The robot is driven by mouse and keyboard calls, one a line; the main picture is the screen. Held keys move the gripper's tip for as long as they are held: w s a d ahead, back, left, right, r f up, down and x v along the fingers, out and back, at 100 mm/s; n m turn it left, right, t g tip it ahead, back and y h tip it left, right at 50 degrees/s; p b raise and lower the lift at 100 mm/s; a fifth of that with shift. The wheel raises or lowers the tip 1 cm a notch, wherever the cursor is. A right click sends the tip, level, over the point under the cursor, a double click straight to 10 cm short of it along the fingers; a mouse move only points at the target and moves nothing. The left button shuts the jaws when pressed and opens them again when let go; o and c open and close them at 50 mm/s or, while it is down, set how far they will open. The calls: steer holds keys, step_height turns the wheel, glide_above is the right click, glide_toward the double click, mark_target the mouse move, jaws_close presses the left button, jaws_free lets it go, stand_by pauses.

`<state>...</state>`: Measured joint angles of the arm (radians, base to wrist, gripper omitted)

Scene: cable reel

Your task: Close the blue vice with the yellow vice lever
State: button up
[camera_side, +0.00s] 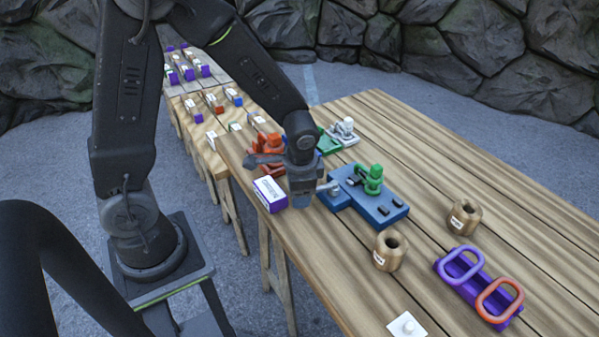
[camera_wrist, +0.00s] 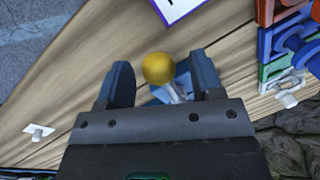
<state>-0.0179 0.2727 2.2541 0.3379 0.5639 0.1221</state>
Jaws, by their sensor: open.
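The blue vice (camera_side: 385,212) lies on the wooden table with a green part on top and a silver screw at its left end. In the side view my gripper (camera_side: 303,200) is at that left end, pointing down. A silver rod runs from the ball, and a little of the blue vice (camera_wrist: 160,94) shows below. I cannot tell whether a finger touches the ball. The lever is hidden in the side view.
A purple and white box (camera_side: 270,194) stands just left of my gripper. Red and green fixtures (camera_side: 340,135) are behind. Two wooden cylinders (camera_side: 465,217) and a purple holder with rings (camera_side: 478,284) are at the right. The table's near edge is close to my gripper.

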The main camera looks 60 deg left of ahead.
step_height(320, 180, up, 13)
steer(key=s+d, duration=0.1)
steer(key=d, duration=0.1)
steer(key=shift+d, duration=0.15)
steer(key=shift+r, duration=0.1)
steer(key=s+d+r+n+t+h, duration=0.1)
steer(key=s+r+n+t, duration=0.3)
steer(key=s, duration=0.6)
steer(key=shift+s+d+r+t+h, duration=0.3)
steer(key=shift+s+r+t+h, duration=0.15)
steer(key=shift+r, duration=0.7)
steer(key=shift+w, duration=0.1)
